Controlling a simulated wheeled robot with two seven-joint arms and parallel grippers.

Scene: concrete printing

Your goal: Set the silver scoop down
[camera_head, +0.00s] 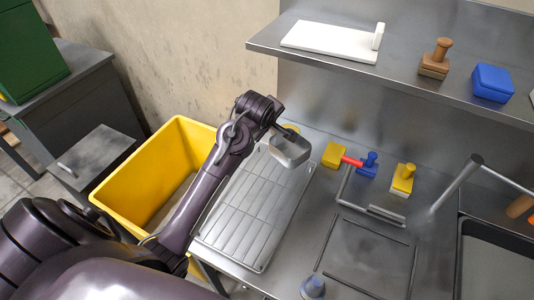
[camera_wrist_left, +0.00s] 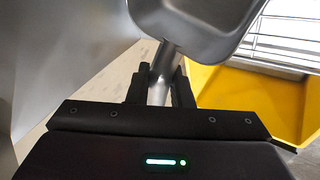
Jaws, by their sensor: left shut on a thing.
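The silver scoop (camera_head: 290,148) is a metal pan with a handle. My left gripper (camera_head: 272,124) is shut on its handle and holds it above the far end of a wire rack tray (camera_head: 248,215). In the left wrist view the handle stands between the two black fingers (camera_wrist_left: 161,85), and the scoop's pan (camera_wrist_left: 195,25) extends beyond them at the top. The scoop appears apart from the tray. My right gripper is not in view.
A yellow bin (camera_head: 150,175) stands left of the counter, below my left arm. Yellow, red and blue tools (camera_head: 350,160) lie right of the rack. A yellow-handled block (camera_head: 402,180), a metal frame (camera_head: 365,255) and a sink (camera_head: 495,265) are further right. A shelf (camera_head: 400,80) overhangs behind.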

